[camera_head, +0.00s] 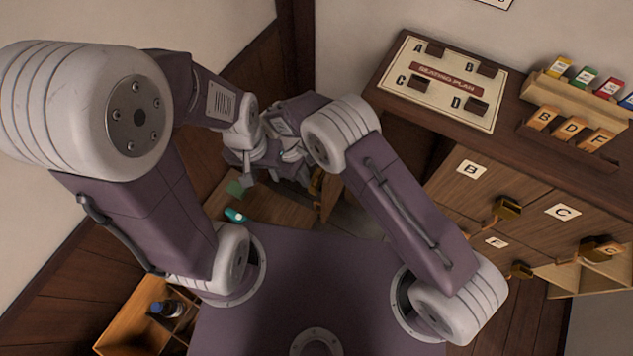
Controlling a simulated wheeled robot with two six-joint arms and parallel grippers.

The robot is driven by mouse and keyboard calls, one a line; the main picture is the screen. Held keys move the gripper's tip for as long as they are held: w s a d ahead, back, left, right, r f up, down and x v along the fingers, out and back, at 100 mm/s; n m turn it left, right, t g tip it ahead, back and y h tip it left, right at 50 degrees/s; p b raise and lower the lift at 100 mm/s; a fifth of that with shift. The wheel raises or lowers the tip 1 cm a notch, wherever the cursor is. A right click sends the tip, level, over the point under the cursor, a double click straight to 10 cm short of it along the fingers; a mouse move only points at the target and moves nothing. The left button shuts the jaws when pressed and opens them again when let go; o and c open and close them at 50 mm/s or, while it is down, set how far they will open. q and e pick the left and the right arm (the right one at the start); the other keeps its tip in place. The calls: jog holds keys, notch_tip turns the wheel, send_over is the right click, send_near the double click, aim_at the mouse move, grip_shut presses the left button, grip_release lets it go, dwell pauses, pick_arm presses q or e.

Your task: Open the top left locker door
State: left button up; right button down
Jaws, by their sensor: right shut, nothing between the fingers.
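The locker cabinet has wooden doors with brass handles: door B (470,172), door C (562,212) and a lower door F (495,243). Left of door B, a dark recess (403,150) shows under the cabinet top, partly hidden by my right arm. A wooden panel (332,192) with a brass piece beside it stands out left of the recess. It looks like the top left door swung outward, but its label is hidden. My left gripper (246,172) and right gripper (291,172) are close together left of this panel. The right is shut and empty; the left's fingers are unclear.
A seating plan board (425,110) lies on the cabinet top, beside a rack of lettered wooden tags (570,128) and small coloured packets (585,76). A low wooden surface with a teal item (234,215) lies below the grippers. A wooden crate (125,322) holds a dark bottle (168,309).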

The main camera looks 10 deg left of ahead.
aim_at(315, 183)
jog(key=d, duration=0.1)
jog(key=s+d+p, duration=0.1)
jog(key=d, duration=0.1)
jog(key=shift+d, duration=0.1)
jog(key=shift+s+d, duration=0.1)
jog(key=shift+d, duration=0.15)
jog(key=s+d+n+p, duration=0.1)
jog(key=d+n+p, duration=0.1)
jog(key=d, duration=0.4)
jog(key=shift+s+d+t, duration=0.15)
jog(key=shift+s+t, duration=0.15)
